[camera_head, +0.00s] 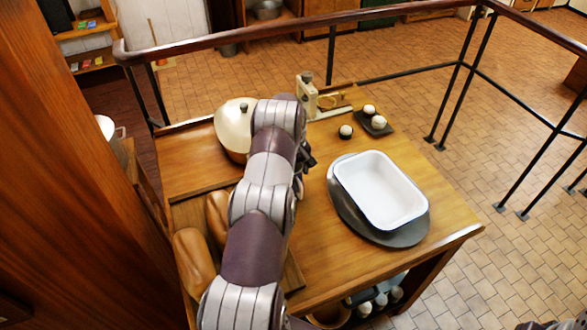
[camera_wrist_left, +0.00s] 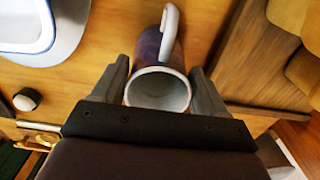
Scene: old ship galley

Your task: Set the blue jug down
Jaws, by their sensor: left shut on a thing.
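The blue jug (camera_wrist_left: 148,48) is in the left wrist view, a dark blue-purple body with a pale inside and a light grey handle pointing away from the wrist. My left gripper (camera_wrist_left: 160,74) is shut on it, one finger on each side. In the head view my left gripper (camera_head: 306,158) is largely hidden behind my arm, over the middle of the wooden table (camera_head: 315,262).
A white baking dish (camera_head: 380,188) sits on a dark oval plate (camera_head: 408,236) at the right. A cream pot (camera_head: 232,128), a scale (camera_head: 307,98), a small dark tray (camera_head: 376,128) and bread loaves (camera_head: 194,262) surround the arm. A railing (camera_head: 330,22) runs behind the table.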

